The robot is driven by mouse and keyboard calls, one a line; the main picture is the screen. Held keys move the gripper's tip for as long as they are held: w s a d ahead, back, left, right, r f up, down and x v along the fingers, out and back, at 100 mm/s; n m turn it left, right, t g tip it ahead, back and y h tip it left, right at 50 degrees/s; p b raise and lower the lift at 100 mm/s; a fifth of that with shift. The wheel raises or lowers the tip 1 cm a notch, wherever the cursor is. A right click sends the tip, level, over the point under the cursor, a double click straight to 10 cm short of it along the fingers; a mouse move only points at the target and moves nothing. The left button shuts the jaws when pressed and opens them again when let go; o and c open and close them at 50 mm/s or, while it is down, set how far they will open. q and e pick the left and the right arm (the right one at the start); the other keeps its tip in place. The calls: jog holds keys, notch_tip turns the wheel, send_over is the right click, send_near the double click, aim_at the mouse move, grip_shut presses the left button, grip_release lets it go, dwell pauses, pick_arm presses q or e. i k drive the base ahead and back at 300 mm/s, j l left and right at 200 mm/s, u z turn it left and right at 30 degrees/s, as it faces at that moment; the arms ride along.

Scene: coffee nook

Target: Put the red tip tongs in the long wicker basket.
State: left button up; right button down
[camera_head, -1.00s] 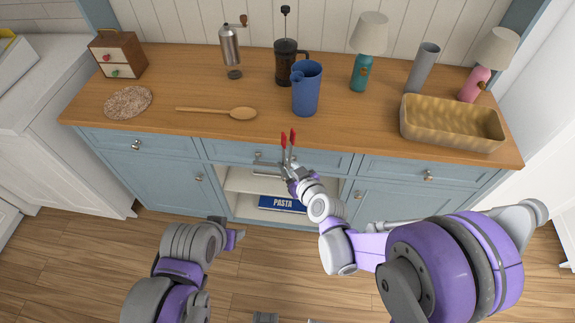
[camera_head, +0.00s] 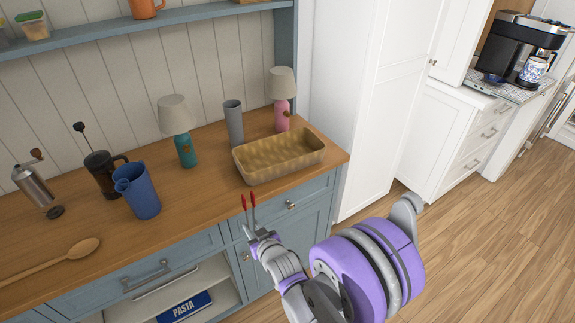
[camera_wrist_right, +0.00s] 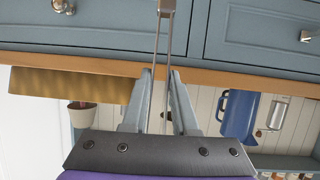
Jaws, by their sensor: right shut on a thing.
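The red tip tongs (camera_head: 248,214) are held upright in my right gripper (camera_head: 258,237), with the two red tips pointing up. They are in front of the counter's front edge. In the right wrist view, the metal arms of the tongs (camera_wrist_right: 165,45) run between the two fingers of the gripper (camera_wrist_right: 160,95); the red tips are out of that view. The long wicker basket (camera_head: 270,172) stands on the right end of the counter, beyond and to the right of the tongs. It also shows at the left of the wrist view (camera_wrist_right: 70,84). My left gripper is not in view.
Behind the basket stand a grey vase (camera_head: 234,124) and a pink lamp (camera_head: 282,113). A teal lamp (camera_head: 187,150), blue pitcher (camera_head: 143,195), French press (camera_head: 100,175) and wooden spoon (camera_head: 50,262) are further left. The counter just left of the basket is clear.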

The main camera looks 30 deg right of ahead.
aim_at(279, 161)
jog(key=i+z, duration=0.1)
jog(key=z, duration=1.2)
